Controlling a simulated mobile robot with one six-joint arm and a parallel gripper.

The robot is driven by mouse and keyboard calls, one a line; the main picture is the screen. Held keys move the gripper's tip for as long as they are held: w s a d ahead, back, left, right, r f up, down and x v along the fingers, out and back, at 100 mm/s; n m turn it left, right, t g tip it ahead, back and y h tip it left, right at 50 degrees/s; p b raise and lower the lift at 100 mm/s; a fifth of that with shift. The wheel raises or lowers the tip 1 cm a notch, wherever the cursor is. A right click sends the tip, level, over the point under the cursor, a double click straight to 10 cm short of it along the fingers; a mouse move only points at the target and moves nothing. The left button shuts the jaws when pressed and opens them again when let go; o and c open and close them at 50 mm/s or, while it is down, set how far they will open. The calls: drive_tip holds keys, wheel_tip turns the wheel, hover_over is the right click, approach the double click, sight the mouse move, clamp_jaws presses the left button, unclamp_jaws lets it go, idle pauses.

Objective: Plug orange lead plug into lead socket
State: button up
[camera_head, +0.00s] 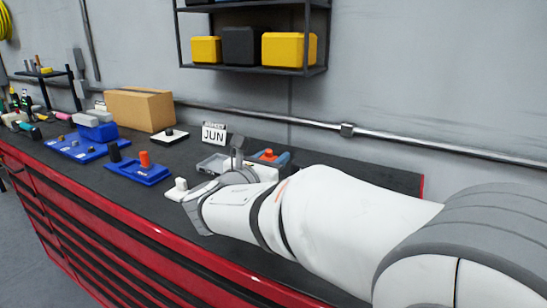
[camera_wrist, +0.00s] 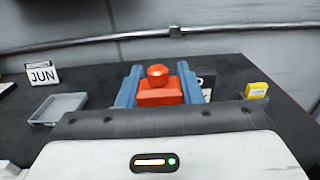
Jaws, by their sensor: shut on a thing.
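The orange lead plug (camera_wrist: 160,94) is a red-orange block with a round knob on top, in the middle of the wrist view. My gripper (camera_wrist: 159,84) has its two blue-grey fingers pressed against the plug's left and right sides. In the head view the plug (camera_head: 268,154) shows as a small orange top between the fingers, just beyond my wrist. The plug's lower part is hidden by my wrist, so I cannot tell whether it touches anything. I cannot make out the lead socket for certain. A dark piece with white marks (camera_wrist: 207,83) is partly hidden behind the right finger.
A grey tray (camera_wrist: 58,109) lies left of my gripper, and a JUN calendar (camera_head: 214,134) stands behind it. A yellow piece (camera_wrist: 257,90) is to the right. A blue base with an orange cylinder (camera_head: 145,158) sits further left. A cardboard box (camera_head: 140,110) stands near the wall.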

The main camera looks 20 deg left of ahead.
drive_tip(key=shift+f+b, duration=1.75)
drive_tip(key=shift+f, duration=1)
drive_tip(key=shift+f+b, duration=0.8)
drive_tip(key=shift+f, duration=0.7)
drive_tip(key=o, duration=1.1)
drive_tip(key=shift+s, duration=0.1)
drive_tip(key=s, duration=0.7)
drive_tip(key=shift+s+a, duration=0.3)
drive_tip(key=shift+s, duration=0.05)
